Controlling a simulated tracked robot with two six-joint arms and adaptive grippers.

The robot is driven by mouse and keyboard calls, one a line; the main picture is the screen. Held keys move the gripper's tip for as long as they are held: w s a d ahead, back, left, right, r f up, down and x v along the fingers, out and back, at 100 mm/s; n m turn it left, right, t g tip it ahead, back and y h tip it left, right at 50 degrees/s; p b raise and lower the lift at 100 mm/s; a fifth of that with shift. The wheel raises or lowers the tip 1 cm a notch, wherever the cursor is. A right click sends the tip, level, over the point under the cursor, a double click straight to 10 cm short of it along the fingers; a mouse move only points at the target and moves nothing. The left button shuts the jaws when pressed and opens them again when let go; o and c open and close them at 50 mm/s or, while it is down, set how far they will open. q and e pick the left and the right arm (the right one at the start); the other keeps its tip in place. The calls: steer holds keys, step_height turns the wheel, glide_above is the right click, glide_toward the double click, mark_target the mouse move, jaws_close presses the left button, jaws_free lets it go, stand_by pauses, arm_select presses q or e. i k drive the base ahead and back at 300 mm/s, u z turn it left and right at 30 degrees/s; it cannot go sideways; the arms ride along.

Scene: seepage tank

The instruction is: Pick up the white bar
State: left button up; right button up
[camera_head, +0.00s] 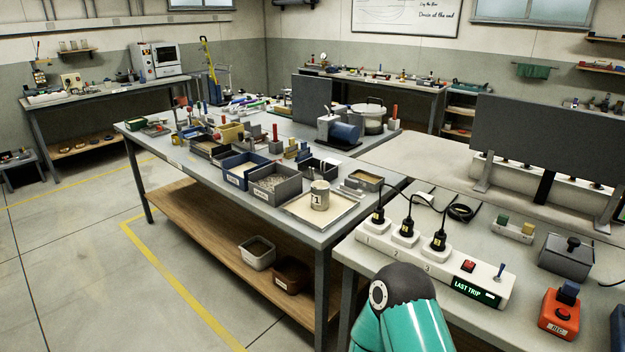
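A long white bar (452,268), a power strip with sockets numbered 1, 2 and 3, lies on the grey bench at the lower right. Three black plugs (407,226) stand in its sockets, with cords running up behind. Its right end has a red switch, a small blue-tipped lever and a green display reading "LAST TRIP". A teal link of my arm is at the bottom centre, in front of the bench and close to the bar's near side. Neither gripper is in view.
A red box (558,316) and a dark grey box (567,256) stand right of the bar. A small block holder (514,230) and coiled black cable (460,212) lie behind it. A grey upright panel (560,140) stands farther back. The left table (150,150) is crowded with trays.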

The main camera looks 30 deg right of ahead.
mark_target(350, 186)
steer(key=z, duration=0.05)
steer(key=i, duration=0.9)
steer(key=z, duration=0.65)
